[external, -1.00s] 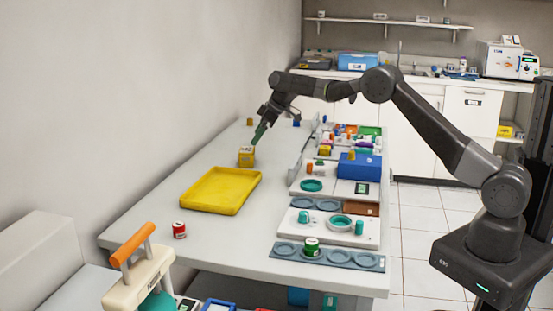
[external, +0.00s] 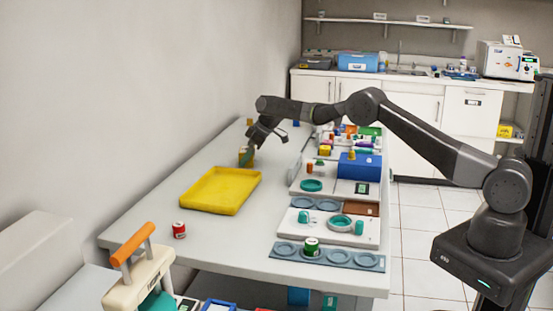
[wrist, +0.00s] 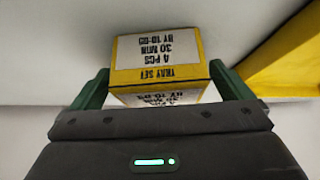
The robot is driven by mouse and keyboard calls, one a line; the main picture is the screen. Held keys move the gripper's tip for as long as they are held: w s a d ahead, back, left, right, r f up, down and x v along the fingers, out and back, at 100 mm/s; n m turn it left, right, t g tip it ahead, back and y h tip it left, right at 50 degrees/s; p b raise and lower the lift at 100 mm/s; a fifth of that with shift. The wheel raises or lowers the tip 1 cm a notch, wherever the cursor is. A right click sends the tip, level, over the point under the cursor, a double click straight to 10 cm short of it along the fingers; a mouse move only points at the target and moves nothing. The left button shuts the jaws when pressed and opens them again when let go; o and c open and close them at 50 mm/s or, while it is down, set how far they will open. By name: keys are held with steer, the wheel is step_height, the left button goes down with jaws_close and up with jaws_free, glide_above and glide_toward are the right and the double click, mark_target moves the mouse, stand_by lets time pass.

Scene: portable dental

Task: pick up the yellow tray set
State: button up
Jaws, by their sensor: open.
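The yellow tray set (wrist: 158,62) is a small yellow box with white labels that read "TRAY SET". In the wrist view it sits between the two green fingers of my gripper (wrist: 160,88), which are open on either side of it. In the external view the box (external: 249,155) stands on the table behind the yellow tray, partly hidden by my gripper (external: 247,157), which has come down over it. I cannot tell whether either finger touches the box.
A flat yellow tray (external: 222,207) lies just in front of the box; its edge also shows in the wrist view (wrist: 290,62). A red can (external: 179,230) stands near the front left. A blue box (external: 360,167) and several teal dishes occupy the right side. The wall runs along the left.

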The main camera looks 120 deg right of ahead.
steer(key=shift+r, duration=0.1)
steer(key=c, duration=1.2)
